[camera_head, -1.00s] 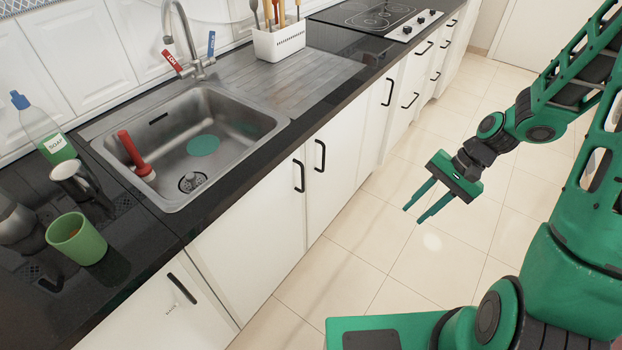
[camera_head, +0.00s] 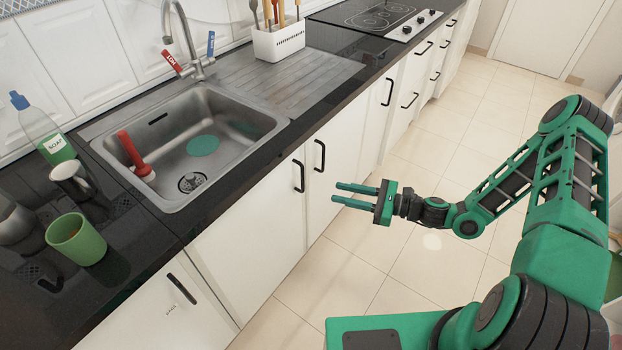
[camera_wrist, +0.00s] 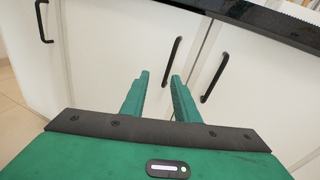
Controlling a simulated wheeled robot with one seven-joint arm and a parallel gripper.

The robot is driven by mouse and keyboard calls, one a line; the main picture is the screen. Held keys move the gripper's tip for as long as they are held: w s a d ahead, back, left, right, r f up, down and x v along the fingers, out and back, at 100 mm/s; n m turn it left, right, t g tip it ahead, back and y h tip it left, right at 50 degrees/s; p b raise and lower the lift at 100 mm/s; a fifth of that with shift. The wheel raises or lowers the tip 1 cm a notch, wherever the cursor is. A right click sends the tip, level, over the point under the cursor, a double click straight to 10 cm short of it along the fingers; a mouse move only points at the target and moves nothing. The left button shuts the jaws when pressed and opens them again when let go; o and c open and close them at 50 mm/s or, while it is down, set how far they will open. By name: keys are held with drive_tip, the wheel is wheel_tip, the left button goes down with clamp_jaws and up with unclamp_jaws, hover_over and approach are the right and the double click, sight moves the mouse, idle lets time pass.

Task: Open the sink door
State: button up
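The metal sink (camera_head: 205,140) is set in the dark counter. Below it are two shut white cabinet doors, a left one (camera_head: 250,235) and a right one (camera_head: 335,165). Their black upright bar handles, left (camera_head: 299,176) and right (camera_head: 319,156), sit close together at the seam. My green gripper (camera_head: 338,194) is in front of the right door, below its handle, with its fingers pointing at the cabinets. The fingers are apart and empty, touching no handle.
The counter edge (camera_head: 235,178) overhangs the doors. A utensil holder (camera_head: 278,40) is at the back. The tiled floor (camera_head: 440,130) is clear.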

drive_tip(key=w+a+m+t, duration=0.2)
drive_tip(key=w+a, duration=0.4)
drive_tip(key=a, duration=0.3)
drive_tip(key=shift+w+a, duration=0.2)
drive_tip(key=shift+a, duration=0.2)
drive_tip(key=shift+c, duration=0.4)
clamp_jaws()
